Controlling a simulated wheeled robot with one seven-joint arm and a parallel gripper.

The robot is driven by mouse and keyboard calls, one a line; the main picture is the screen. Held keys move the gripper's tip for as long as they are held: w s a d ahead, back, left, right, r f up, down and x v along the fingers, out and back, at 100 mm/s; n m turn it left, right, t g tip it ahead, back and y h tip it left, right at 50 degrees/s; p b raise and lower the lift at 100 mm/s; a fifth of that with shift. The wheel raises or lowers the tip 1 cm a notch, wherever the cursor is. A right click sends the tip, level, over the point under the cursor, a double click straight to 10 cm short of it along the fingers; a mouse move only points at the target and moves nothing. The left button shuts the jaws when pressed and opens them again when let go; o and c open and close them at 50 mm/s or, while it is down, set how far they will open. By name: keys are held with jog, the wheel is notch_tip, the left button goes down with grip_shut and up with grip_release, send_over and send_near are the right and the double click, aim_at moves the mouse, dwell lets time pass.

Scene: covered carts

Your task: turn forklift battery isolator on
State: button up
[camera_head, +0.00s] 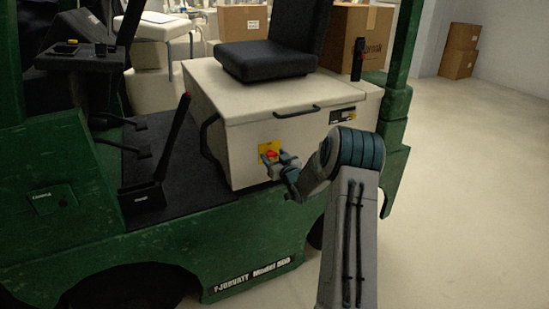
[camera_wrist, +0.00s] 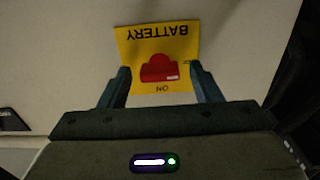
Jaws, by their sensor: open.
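The forklift (camera_head: 240,215) is green with a cream battery box (camera_head: 270,100) under a black seat. On the box's side is a yellow plate (camera_wrist: 185,47), upside down in the wrist view, marked BATTERY and ON. At its middle is the red isolator knob (camera_wrist: 158,69); it also shows in the head view (camera_head: 271,155). My gripper (camera_wrist: 160,78) is open, with one finger on each side of the knob at its lower part. I cannot tell whether the fingers touch the knob. In the head view my gripper (camera_head: 275,160) is at the plate and partly covers it.
A black handle (camera_head: 296,112) is on the box above the plate, and a black lever (camera_head: 172,140) stands on the floor plate at left. A green post (camera_head: 400,70) rises at right. Cardboard boxes (camera_head: 459,50) stand at the back right. The floor at right is clear.

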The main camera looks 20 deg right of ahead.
jog(key=c, duration=1)
jog(key=shift+m, duration=0.3)
jog(key=m, duration=0.3)
jog(key=shift+d+m+b, duration=0.1)
jog(key=shift+m+b, duration=0.3)
jog(key=m, duration=0.4)
jog(key=m+p, duration=0.1)
jog(key=m, duration=0.4)
jog(key=shift+d+f, duration=0.1)
jog(key=shift+f+m, duration=0.1)
jog(key=shift+m, duration=2.2)
